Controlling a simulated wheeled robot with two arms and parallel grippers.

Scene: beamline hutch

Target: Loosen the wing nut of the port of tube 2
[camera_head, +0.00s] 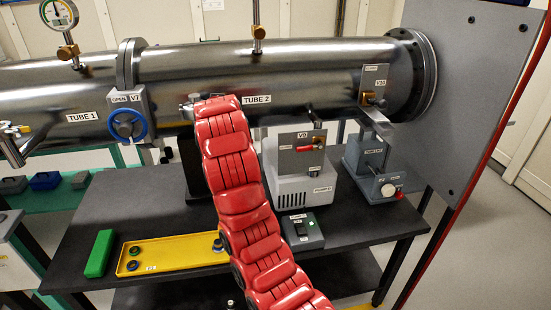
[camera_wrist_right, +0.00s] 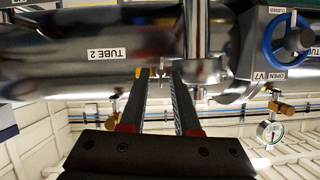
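Tube 2 (camera_head: 290,72) is a horizontal shiny metal vessel across the head view; its label also shows upside down in the wrist view (camera_wrist_right: 107,54). Its port (camera_head: 190,106) is a small metal fitting left of the label, partly hidden by my red right arm. In the wrist view the port (camera_wrist_right: 203,70) appears as a metal disc-like fitting just right of my fingertips. My right gripper (camera_wrist_right: 160,76) is open, with a clear gap between its fingers. My left gripper is not in view.
Valve V7 with a blue handwheel (camera_head: 127,122) is left of the port. Below, the black bench (camera_head: 150,195) carries a yellow tray (camera_head: 175,252), a green block (camera_head: 100,253), a pump (camera_head: 300,190) and a grey control box (camera_head: 303,231). A grey panel (camera_head: 475,100) stands right.

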